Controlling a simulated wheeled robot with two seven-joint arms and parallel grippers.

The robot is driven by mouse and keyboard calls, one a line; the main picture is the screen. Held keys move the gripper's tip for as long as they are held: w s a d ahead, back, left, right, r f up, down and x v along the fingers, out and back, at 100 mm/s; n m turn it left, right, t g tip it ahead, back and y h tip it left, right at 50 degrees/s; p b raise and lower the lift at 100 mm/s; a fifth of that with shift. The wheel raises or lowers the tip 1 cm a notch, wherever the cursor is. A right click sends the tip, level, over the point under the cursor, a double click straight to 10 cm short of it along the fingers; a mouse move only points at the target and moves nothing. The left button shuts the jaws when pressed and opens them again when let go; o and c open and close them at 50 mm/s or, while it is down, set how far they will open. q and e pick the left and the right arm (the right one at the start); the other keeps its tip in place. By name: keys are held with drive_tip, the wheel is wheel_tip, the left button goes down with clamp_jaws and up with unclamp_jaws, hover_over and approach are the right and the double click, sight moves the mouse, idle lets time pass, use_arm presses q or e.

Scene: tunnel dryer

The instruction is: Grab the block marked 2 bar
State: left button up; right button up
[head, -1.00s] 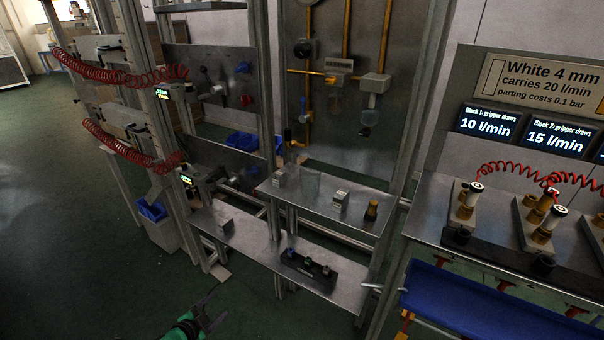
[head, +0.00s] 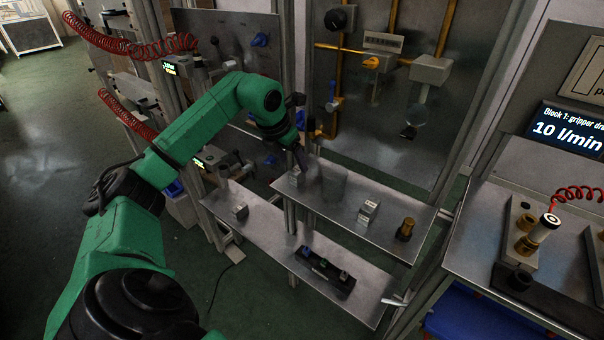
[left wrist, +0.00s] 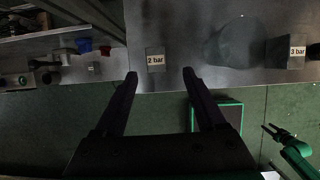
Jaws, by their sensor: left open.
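The block marked 2 bar (left wrist: 155,61) is a small grey block with a white label, on the metal shelf in the left wrist view. In the head view the block (head: 296,173) stands near the upper shelf's left end, partly behind my gripper. My left gripper (head: 300,157) is open and empty just above it. In the left wrist view the fingertips (left wrist: 160,73) spread to either side of the block, with the block just beyond them. A block marked 3 bar (left wrist: 297,53) stands farther right; it also shows in the head view (head: 368,211).
A clear, see-through object (head: 328,183) stands between the two blocks. A brass fitting (head: 405,229) is near the upper shelf's right end. The lower shelf (head: 270,236) holds a grey block and a black strip. My right gripper (left wrist: 269,131) shows small, apart from the shelf.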

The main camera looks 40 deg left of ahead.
sight(297, 170)
use_arm(q)
drive_tip(key=p+x, duration=0.1)
drive_tip(key=x, duration=0.2)
drive_tip(key=p+x, duration=0.1)
drive_tip(key=x, duration=0.2)
drive_tip(key=shift+w+a+f, duration=0.25)
drive_tip(key=shift+f, duration=0.05)
drive_tip(key=shift+w+f, duration=0.15)
drive_tip(key=shift+f, duration=0.1)
drive_tip(key=shift+a, duration=0.1)
clamp_jaws()
use_arm(e)
drive_tip(key=shift+w+a+r, duration=0.25)
drive_tip(key=shift+w+r, duration=0.05)
drive_tip(key=shift+r, duration=0.25)
drive_tip(key=shift+w+a+r, duration=0.2)
drive_tip(key=shift+w+r, duration=0.05)
drive_tip(key=shift+r, duration=0.3)
use_arm(q)
drive_tip(key=shift+r, duration=0.1)
use_arm(e)
drive_tip(key=shift+d, duration=0.25)
